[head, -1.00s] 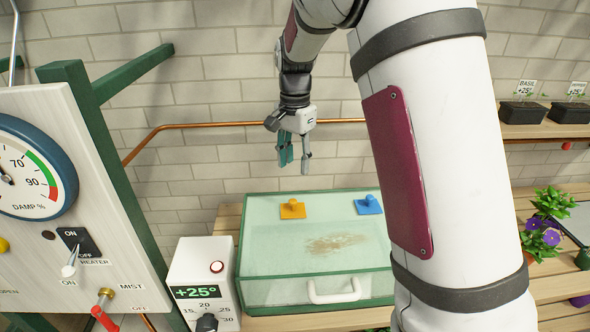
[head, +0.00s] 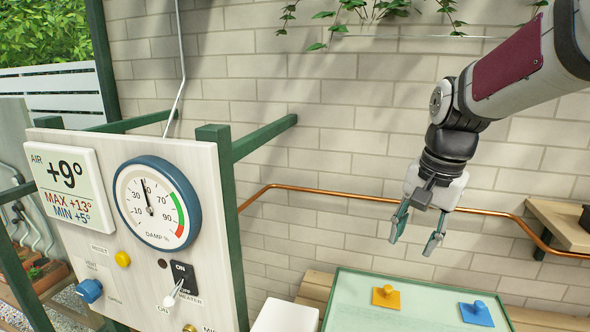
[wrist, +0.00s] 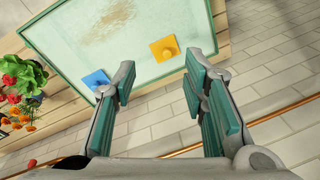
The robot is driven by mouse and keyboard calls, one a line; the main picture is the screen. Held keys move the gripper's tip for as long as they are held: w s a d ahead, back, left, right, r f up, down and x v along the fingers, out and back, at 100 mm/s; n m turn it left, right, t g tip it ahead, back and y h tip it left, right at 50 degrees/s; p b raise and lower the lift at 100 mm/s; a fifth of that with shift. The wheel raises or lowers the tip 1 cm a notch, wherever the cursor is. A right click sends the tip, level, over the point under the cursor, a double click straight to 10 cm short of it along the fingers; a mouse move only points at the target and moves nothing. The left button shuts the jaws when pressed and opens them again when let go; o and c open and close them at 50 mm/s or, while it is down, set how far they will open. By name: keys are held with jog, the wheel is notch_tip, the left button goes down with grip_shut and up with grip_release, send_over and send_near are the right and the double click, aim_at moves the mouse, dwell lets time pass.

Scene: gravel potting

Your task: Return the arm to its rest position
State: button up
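My gripper (head: 417,231) hangs from my arm at the right of the head view, in the air in front of the brick wall and above the glass-topped case. Its two fingers are apart, with nothing between them. In the wrist view my gripper (wrist: 160,90) also shows open and empty, its green finger pads spread wide. My arm reaches in from the upper right of the head view.
Below my gripper is the glass-topped case (head: 350,302) with a yellow knob piece (head: 386,297) and a blue one (head: 477,313). A control panel (head: 215,222) with a damp gauge (head: 150,203) stands at left. A copper pipe (head: 320,191) runs along the wall.

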jog(key=s+a+r+n+t, duration=0.1)
jog(key=s+n, duration=0.3)
jog(key=s, duration=0.5)
jog(key=s+a+r+n+t, duration=0.1)
jog(key=s+n, duration=0.3)
jog(key=s, duration=0.6)
jog(key=shift+s+a+r+t+h, duration=0.3)
jog(key=shift+a+t, duration=0.1)
jog(key=shift+t, duration=0.4)
